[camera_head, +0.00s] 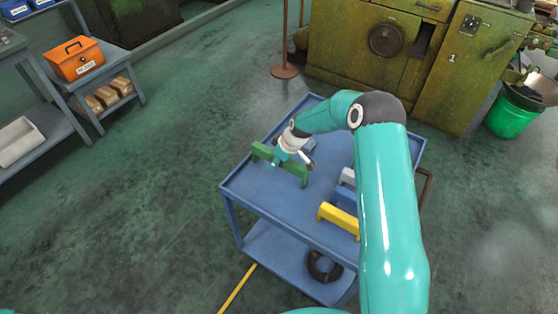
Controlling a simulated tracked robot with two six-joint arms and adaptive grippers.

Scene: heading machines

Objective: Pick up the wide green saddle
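The wide green saddle (293,174) sits on the top of the blue cart, near its left side. It is a long green piece with a raised block at each end. My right gripper (291,162) is at the saddle's middle, pointing down, and covers part of it. One finger shows on the near side, and another part shows toward the far right. Whether the fingers press on the saddle is too small to tell. My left gripper is out of view.
The blue cart (262,204) also carries a yellow saddle (339,218), a blue piece (345,196) and a grey piece (348,176), partly behind my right arm. A dark ring (324,267) lies on its lower shelf. A green machine (375,50) stands behind.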

